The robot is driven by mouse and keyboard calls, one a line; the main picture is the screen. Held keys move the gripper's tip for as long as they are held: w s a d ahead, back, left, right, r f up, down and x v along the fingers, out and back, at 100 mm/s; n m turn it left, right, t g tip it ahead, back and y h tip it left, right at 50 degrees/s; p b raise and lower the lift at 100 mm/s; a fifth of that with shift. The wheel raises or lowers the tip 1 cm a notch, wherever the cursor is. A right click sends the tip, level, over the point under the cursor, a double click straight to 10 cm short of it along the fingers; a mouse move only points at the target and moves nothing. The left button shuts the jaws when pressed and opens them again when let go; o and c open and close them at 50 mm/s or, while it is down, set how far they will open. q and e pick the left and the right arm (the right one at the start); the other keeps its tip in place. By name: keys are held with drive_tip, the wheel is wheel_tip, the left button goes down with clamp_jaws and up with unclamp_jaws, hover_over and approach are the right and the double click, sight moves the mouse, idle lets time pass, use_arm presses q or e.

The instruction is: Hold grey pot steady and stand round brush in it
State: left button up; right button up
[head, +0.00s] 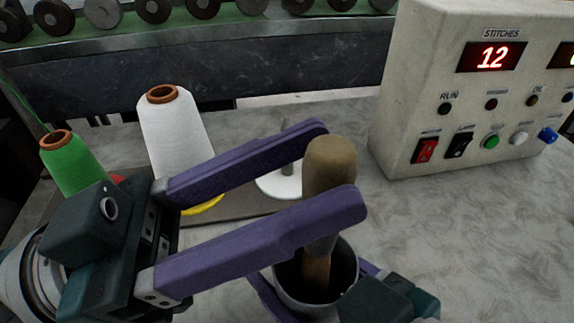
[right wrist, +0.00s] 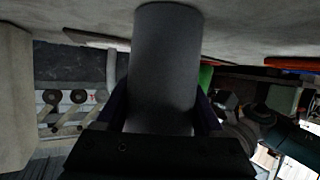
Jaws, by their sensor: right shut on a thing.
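The grey pot (head: 347,262) stands on the marbled worktop at the bottom of the head view. My right gripper (head: 318,290) is shut around it, with a purple finger on either side. The pot fills the middle of the right wrist view (right wrist: 163,70) between the fingers (right wrist: 163,118). The round brush (head: 330,165) is roughly upright, its broad brown end up and its narrower wooden part down inside the pot. Its bottom end is hidden. My left gripper (head: 338,165) has its purple fingers apart, on the far and near sides of the brush top; contact is unclear.
A white yarn cone (head: 175,130) and a green cone (head: 75,165) stand at left behind my left gripper. A white disc with a peg (head: 280,186) is behind the brush. A control box (head: 425,90) showing 12 stands at right. The worktop (head: 470,235) before it is clear.

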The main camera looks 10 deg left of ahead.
use_arm(q)
drive_tip(key=shift+o, duration=1.3)
drive_tip(key=v, duration=1.2)
use_arm(e)
drive_tip(key=o, duration=1.4)
